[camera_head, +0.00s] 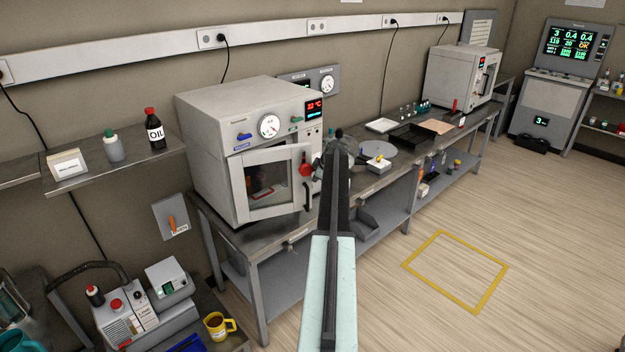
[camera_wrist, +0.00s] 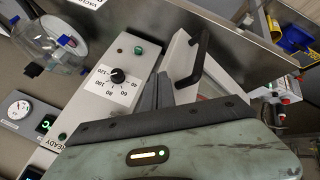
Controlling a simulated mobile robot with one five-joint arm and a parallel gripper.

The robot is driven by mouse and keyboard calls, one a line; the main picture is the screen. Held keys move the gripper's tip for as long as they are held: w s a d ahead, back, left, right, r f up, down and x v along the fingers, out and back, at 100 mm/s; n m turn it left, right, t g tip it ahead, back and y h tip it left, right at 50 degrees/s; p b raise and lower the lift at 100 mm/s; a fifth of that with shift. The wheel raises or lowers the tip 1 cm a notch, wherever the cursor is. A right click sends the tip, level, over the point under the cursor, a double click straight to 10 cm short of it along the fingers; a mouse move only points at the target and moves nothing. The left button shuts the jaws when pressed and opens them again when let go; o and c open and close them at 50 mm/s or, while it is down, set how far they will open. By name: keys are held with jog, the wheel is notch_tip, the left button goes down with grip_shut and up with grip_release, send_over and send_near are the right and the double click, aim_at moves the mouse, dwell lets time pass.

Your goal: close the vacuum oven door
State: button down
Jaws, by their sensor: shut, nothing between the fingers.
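The vacuum oven (camera_head: 245,105) is a pale grey box on the bench, with a round gauge and a red display on its front. Its door (camera_head: 240,190) has a window and a black handle (camera_head: 307,196), and it appears to stand ajar, with its handle side out from the front. In the wrist view the handle (camera_wrist: 196,58) is on the pale door, close to the right of my fingers. My gripper (camera_wrist: 157,92) is shut and empty beside the dial panel (camera_wrist: 112,85), apart from the handle. In the head view my arm hides its fingertips.
A red knob (camera_head: 306,170) is beside the handle. Right of my arm on the bench (camera_head: 390,175) are a round grey plate (camera_head: 379,150), a black tray (camera_head: 410,137) and a second oven (camera_head: 462,80). The floor right of the bench is clear around a yellow square (camera_head: 455,270).

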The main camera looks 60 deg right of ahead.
jog(key=shift+w+a, duration=0.15)
jog(key=shift+w, duration=0.2)
